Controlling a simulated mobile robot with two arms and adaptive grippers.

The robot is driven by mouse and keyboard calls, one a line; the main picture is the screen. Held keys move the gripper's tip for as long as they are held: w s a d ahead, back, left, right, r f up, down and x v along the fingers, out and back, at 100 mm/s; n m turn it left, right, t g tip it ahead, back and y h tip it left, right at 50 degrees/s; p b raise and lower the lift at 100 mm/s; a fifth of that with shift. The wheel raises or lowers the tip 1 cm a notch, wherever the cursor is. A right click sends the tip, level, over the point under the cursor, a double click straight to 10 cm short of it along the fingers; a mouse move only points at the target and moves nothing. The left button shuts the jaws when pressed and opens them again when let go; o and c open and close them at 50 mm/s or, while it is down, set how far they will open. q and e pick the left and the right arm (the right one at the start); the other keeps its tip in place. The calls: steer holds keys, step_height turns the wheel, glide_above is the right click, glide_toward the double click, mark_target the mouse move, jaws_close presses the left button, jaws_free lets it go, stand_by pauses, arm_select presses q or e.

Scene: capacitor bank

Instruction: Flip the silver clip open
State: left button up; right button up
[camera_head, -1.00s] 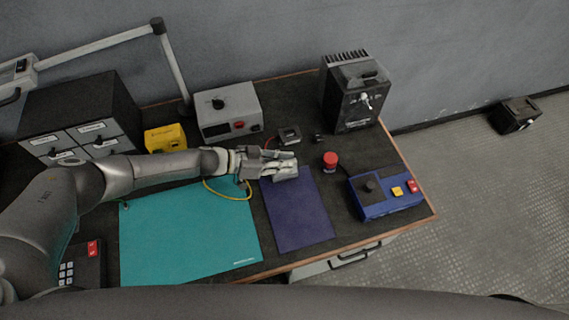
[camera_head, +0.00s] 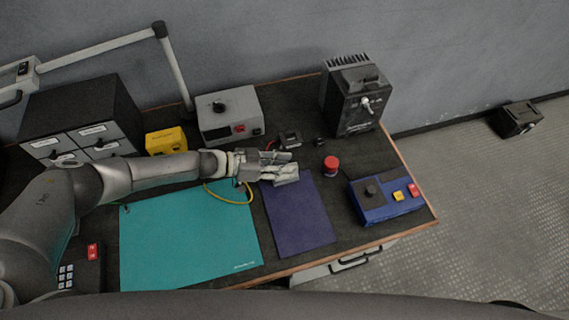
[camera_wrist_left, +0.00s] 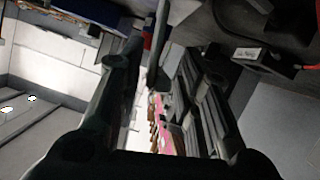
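A small silver piece (camera_head: 366,105) shows on the front face of the black finned box (camera_head: 352,112) at the back right of the table. It is the only thing that looks like the silver clip; whether it is open or shut is too small to tell. My left gripper (camera_head: 291,173) is above the top of the purple mat, left of the red round knob and well short of the black box. My right gripper is not in view.
The red knob (camera_head: 331,162) and a blue control box (camera_head: 386,199) stand to the right. A grey meter box (camera_head: 230,113) and yellow box (camera_head: 166,141) are behind my arm. A small dark block (camera_head: 290,139) lies behind the gripper. The purple mat (camera_head: 299,216) is mostly clear.

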arm_select(q)
steer(key=v, duration=1.1)
steer(key=shift+a, duration=0.3)
steer(key=shift+r, duration=0.1)
